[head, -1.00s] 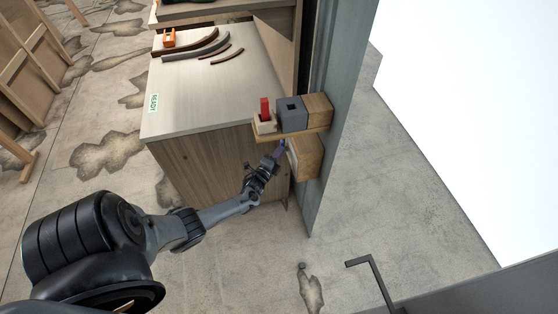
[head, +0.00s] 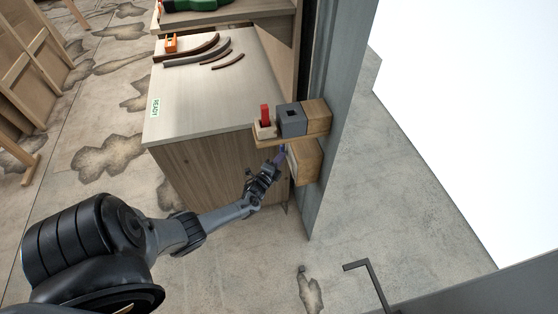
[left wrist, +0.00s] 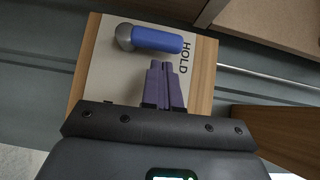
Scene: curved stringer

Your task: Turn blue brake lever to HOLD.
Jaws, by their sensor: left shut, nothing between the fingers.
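The blue brake lever (left wrist: 158,40) shows in the left wrist view on a pale plate (left wrist: 98,78) set on a wooden block (left wrist: 204,75). Its round grey pivot is at the left and its handle points right, its tip beside the upper part of the printed word HOLD (left wrist: 184,59). My left gripper (left wrist: 162,66) is shut and empty. Its purple fingertips are just below the handle in the picture; whether they touch it I cannot tell. In the head view the left gripper (head: 281,153) is by the wooden block (head: 307,160), where I cannot make out the lever. My right gripper is not in view.
Above the block, a small shelf holds a red piece (head: 265,114) and a grey box (head: 291,120). The workbench (head: 210,100) stands behind the left gripper, with curved strips and an orange item on top. A grey post (head: 335,110) rises beside the block. Open floor lies in front.

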